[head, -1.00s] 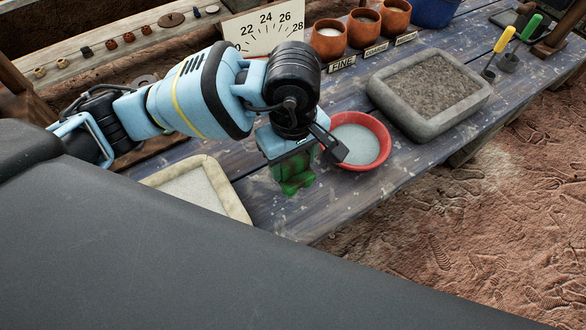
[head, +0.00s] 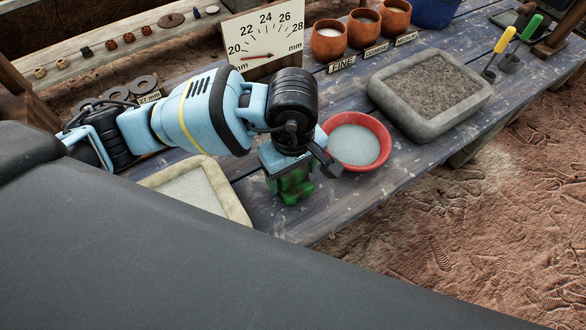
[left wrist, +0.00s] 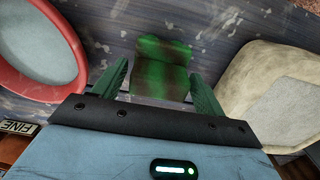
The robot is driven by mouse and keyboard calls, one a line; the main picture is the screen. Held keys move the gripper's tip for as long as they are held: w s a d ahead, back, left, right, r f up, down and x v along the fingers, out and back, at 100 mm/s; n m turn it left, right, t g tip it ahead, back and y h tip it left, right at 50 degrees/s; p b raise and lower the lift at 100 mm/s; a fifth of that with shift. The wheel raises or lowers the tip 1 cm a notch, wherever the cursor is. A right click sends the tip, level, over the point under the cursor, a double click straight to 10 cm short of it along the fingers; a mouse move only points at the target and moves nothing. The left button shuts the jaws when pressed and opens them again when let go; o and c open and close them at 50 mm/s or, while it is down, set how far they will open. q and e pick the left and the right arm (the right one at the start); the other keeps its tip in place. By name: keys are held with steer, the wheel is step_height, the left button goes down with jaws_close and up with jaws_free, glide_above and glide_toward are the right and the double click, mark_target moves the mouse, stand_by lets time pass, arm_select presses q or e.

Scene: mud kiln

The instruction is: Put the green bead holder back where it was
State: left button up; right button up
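The green bead holder (head: 293,187) is a blocky green piece, upright on the blue-painted table just under my left gripper (head: 300,165). In the left wrist view the holder (left wrist: 163,65) lies between the two dark green fingers of my left gripper (left wrist: 160,82). The fingers stand apart on either side of it, with a narrow strip of table showing beside the left finger, so they look open around it. The gripper hides the holder's top in the head view. My right gripper is in neither view.
A red bowl (head: 383,160) stands close right of the holder. A pale shallow tray (head: 235,200) lies close left. A grey stone tray (head: 388,112), several clay cups (head: 328,42) and a dial board (head: 265,35) stand farther back. The table's front edge is near.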

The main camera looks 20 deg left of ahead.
arm_select(q)
steer(key=shift+o, duration=0.5)
steer(key=shift+r, duration=0.1)
step_height(320, 180, up, 12)
steer(key=shift+p, duration=0.3)
stand_by(0.4)
